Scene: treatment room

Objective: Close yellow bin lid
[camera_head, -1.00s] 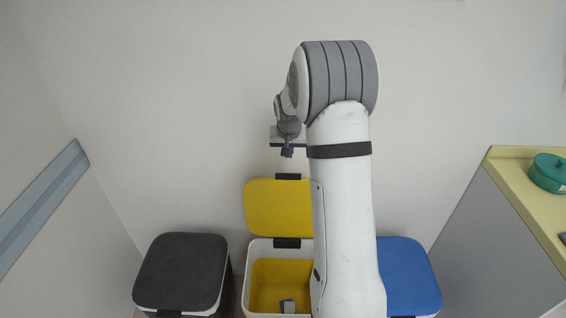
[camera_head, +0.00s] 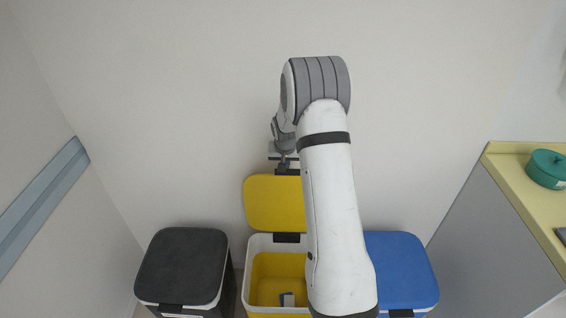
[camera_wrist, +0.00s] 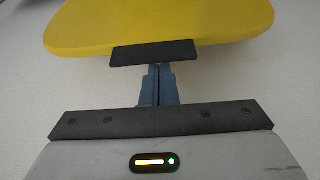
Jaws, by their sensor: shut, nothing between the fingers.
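The yellow bin (camera_head: 253,285) has a white rim and yellow inside, partly hidden by my arm. Its yellow lid (camera_head: 272,204) stands raised against the wall behind the bin, open, with a dark tab at its top edge. In the wrist view the yellow lid (camera_wrist: 160,25) fills the top, with the dark tab (camera_wrist: 154,52) at its edge. My gripper (camera_wrist: 159,72) is shut and empty, its fingertips right at the tab; I cannot tell whether they touch. In the head view my gripper (camera_head: 284,164) is just above the lid's top edge.
A black-lidded bin (camera_head: 182,266) stands to the left and a blue-lidded bin (camera_head: 400,272) to the right, both closed. A counter (camera_head: 500,160) with a green pot (camera_head: 547,169) is at the far right.

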